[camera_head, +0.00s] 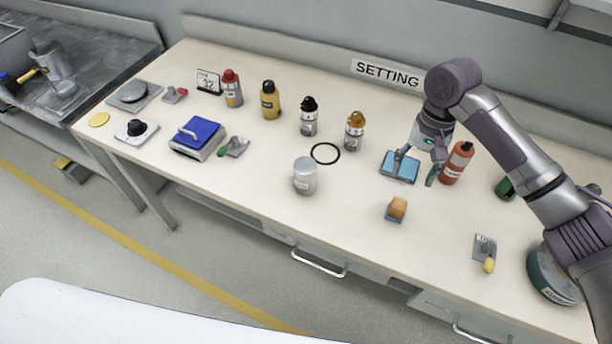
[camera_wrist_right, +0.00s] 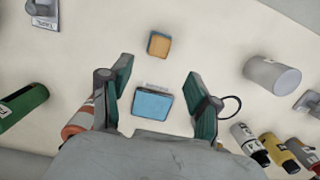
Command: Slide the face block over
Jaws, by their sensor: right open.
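A blue-topped block (camera_head: 400,167) lies flat on the bench under my right gripper (camera_head: 417,172). In the right wrist view the blue-topped block (camera_wrist_right: 152,104) sits between the two open fingers (camera_wrist_right: 160,80), with bare bench on both sides of it. A smaller orange-topped block (camera_head: 397,208) lies nearer the bench's front edge; it also shows in the right wrist view (camera_wrist_right: 159,44), beyond the fingertips. I cannot tell which block is the face block. My right gripper is empty and points down. My left gripper is not in view.
An orange-red bottle (camera_head: 457,162) stands close to the right of my gripper. A grey can (camera_head: 305,175), a black ring (camera_head: 325,153) and a gold-capped bottle (camera_head: 354,131) are to the left. A SETTING sign (camera_head: 388,73) is behind. Bench around the orange-topped block is clear.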

